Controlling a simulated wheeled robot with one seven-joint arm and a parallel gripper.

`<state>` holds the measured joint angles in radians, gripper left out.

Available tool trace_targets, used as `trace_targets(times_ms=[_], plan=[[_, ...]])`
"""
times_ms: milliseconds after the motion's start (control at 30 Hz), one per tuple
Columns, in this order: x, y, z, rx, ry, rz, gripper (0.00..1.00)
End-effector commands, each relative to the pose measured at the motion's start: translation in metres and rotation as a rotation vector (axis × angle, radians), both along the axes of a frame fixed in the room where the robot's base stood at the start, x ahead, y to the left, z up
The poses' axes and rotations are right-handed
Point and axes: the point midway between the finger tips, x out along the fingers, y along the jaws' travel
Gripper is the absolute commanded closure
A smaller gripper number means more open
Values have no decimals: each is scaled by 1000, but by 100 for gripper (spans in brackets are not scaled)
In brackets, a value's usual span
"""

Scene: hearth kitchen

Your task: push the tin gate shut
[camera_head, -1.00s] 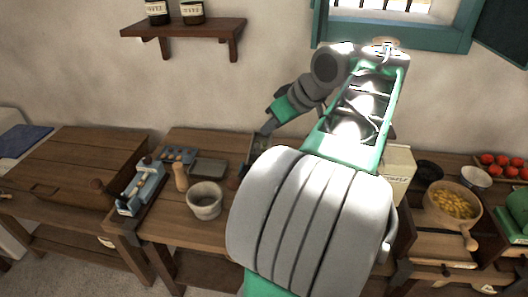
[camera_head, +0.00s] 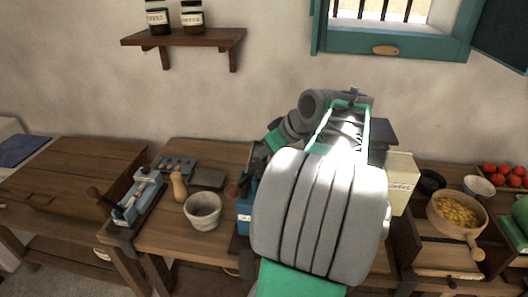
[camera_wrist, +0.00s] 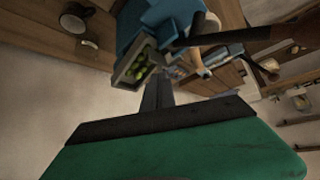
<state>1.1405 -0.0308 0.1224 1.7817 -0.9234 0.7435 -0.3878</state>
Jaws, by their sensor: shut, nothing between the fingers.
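A blue box (camera_head: 243,214) stands on the wooden counter, just left of my arm and partly hidden by it. In the wrist view the blue box (camera_wrist: 150,22) is close, and a grey-rimmed tray or hatch (camera_wrist: 122,78) with several green round things juts from it. This may be the tin gate; I cannot tell how far open it is. My gripper (camera_wrist: 157,86) is shut and empty, its dark fingertips close to the grey rim. I cannot tell whether they touch. In the head view my arm hides most of this area.
A grey stone cup (camera_head: 203,211), a wooden pepper mill (camera_head: 179,186) and a blue lever device (camera_head: 137,197) stand to the left. A cream carton (camera_head: 401,182) and a wooden bowl of yellow pieces (camera_head: 456,213) are at the right.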

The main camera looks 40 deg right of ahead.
Motion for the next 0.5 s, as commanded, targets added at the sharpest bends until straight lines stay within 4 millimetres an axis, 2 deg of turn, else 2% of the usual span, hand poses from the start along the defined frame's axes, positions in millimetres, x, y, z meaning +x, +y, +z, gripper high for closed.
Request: trace_targets(times_ms=[367,500], plan=[[3,0,-3,0,0,0,100],[3,0,-20,1,0,-1,100]])
